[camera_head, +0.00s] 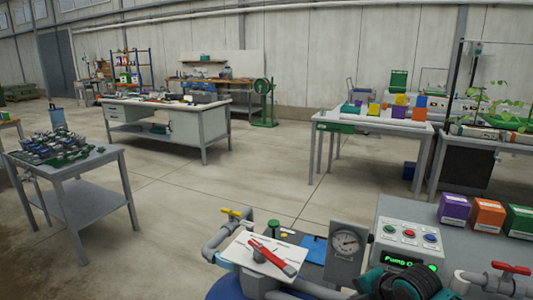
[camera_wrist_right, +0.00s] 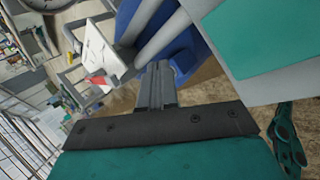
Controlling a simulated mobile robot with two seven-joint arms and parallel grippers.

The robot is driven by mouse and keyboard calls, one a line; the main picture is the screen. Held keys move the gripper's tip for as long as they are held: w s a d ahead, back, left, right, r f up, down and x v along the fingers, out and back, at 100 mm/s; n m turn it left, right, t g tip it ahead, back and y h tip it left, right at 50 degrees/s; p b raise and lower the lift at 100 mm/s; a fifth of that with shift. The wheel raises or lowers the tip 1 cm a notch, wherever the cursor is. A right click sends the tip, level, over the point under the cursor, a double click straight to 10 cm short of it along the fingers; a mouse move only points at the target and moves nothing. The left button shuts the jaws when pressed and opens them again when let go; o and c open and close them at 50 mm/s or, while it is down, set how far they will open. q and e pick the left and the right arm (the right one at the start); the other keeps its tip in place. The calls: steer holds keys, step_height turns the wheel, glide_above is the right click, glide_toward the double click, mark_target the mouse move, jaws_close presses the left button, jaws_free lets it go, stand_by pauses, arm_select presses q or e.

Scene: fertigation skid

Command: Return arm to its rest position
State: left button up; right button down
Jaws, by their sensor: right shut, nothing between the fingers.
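My right gripper (camera_wrist_right: 158,72) shows in the right wrist view with its two dark fingers pressed together and nothing between them. Beyond its tips are grey pipes (camera_wrist_right: 163,32) and a blue rounded surface (camera_wrist_right: 190,52). A teal and black part of my arm shows at the bottom of the head view, in front of the pump control box (camera_head: 408,240). The fingertips cannot be made out there. My left gripper is in neither view.
The skid carries a white plate with a red lever handle (camera_head: 272,257), a yellow-handled valve (camera_head: 232,213), a gauge (camera_head: 346,243) and a red-handled valve (camera_head: 511,268). Purple (camera_head: 454,209), orange (camera_head: 487,217) and green (camera_head: 519,221) boxes stand at right. Open floor lies beyond.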

steer(key=s+a+f+m+g, duration=0.1)
steer(key=s+a+f+m, duration=0.25)
steer(key=s, duration=0.45)
steer(key=s+d+r+m+g+h, duration=0.1)
steer(key=s+d+m, duration=0.1)
steer(key=s+m, duration=0.8)
steer(key=s+d+r+m+g+h, duration=0.1)
steer(key=s+d+m, duration=0.1)
steer(key=s+m, duration=0.8)
steer(key=w+a+f+n+t+y, duration=0.1)
steer(key=w+a+f+n+t, duration=0.1)
steer(key=w+f+t, duration=0.3)
steer(key=shift+w+a+f+t, duration=0.45)
steer(key=shift+f+t, duration=0.55)
steer(key=shift+f, duration=1.15)
steer(key=shift+s+d, duration=0.1)
steer(key=shift+s, duration=0.05)
